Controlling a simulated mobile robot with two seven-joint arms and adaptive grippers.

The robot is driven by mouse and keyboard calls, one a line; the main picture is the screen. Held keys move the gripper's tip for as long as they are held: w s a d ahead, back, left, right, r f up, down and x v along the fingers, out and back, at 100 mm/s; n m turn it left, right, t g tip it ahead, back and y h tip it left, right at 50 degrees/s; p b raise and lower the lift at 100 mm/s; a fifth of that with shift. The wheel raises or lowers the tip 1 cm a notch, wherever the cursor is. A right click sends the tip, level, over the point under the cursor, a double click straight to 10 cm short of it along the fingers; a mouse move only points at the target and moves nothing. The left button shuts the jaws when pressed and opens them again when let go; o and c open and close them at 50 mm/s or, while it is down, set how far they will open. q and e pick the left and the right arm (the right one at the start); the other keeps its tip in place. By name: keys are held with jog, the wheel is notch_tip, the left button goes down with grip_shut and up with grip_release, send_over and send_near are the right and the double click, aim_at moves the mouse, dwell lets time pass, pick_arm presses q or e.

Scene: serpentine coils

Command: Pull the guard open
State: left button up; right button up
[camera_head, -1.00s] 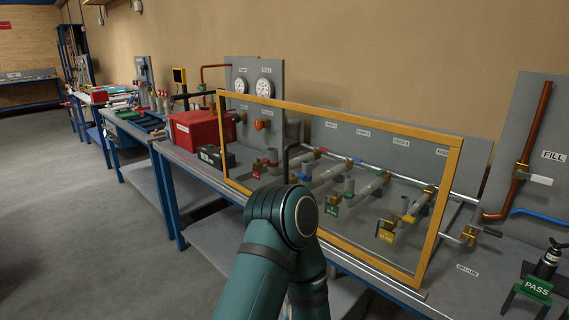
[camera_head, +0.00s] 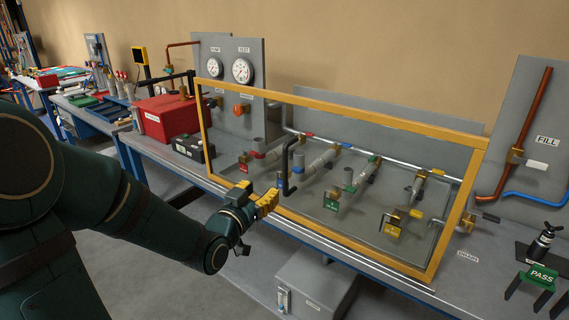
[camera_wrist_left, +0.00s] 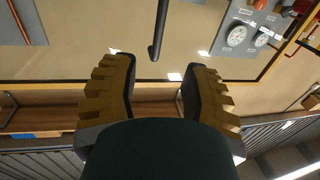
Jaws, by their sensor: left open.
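The guard is a clear panel in a yellow frame (camera_head: 376,117), standing upright in front of the pipes and valves on the bench. Its black bent handle (camera_head: 285,165) is on the left half of the panel. My left gripper (camera_head: 272,199), with yellow ribbed fingers, is just below and left of the handle's lower end in the head view. In the left wrist view my gripper (camera_wrist_left: 157,88) is open and empty, and the handle (camera_wrist_left: 158,35) hangs beyond the gap between the fingers, apart from them. My right gripper is not in view.
A red box (camera_head: 165,117) and a dark box (camera_head: 193,148) sit left of the guard. Gauges (camera_head: 242,70) stand behind. A green PASS sign (camera_head: 538,277) is at the right. A grey box (camera_head: 316,284) is below the bench.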

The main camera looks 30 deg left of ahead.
aim_at(284, 167)
pick_arm(q)
jog(key=w, duration=0.4)
jog(key=w+a, duration=0.1)
jog(key=w, duration=0.8)
jog(key=shift+w+a, duration=0.25)
grip_shut()
